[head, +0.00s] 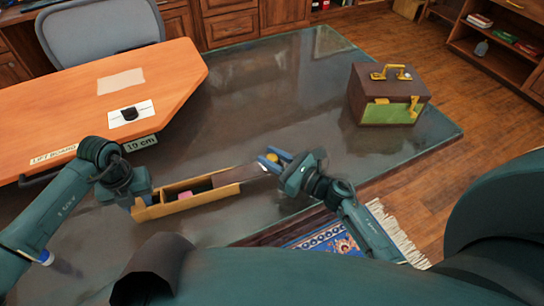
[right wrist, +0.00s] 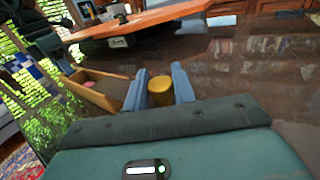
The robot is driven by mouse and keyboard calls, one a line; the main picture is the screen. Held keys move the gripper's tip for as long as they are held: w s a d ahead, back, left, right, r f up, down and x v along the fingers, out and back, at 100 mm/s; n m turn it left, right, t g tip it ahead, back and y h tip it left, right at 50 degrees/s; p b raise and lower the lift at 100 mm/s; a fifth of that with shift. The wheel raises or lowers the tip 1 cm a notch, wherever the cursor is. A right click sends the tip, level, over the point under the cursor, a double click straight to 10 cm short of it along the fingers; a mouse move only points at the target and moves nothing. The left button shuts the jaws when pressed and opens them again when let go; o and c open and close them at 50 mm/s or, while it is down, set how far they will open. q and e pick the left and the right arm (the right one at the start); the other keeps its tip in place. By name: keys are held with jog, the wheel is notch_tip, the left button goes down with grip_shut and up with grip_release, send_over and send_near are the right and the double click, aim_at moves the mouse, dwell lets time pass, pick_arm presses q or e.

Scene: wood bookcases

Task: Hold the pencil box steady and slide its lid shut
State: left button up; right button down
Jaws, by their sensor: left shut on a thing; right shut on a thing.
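The pencil box (head: 205,201) is a long light-wood box on the dark glossy table, partly open on its left part. A pink item (head: 185,196) shows inside. Its dark brown lid (head: 238,175) covers the right part and sticks out past the right end. My left gripper (head: 140,202) is shut on the box's left end; its fingertips are mostly hidden. My right gripper (head: 274,158) is shut on the yellow knob (head: 271,157) at the lid's right end. The knob (right wrist: 160,91) sits between both blue fingers in the right wrist view, with the box (right wrist: 98,94) behind.
A brown and green case (head: 375,93) with yellow fittings stands at the back right of the table (head: 260,90). The table between them is clear.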

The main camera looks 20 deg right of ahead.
aim_at(241, 174)
jog(key=a, duration=0.8)
jog(key=shift+a, duration=0.35)
jog(key=c, duration=1.2)
grip_release()
jog(key=shift+d, duration=0.1)
jog(key=v, duration=1.2)
jog(key=shift+o, duration=0.2)
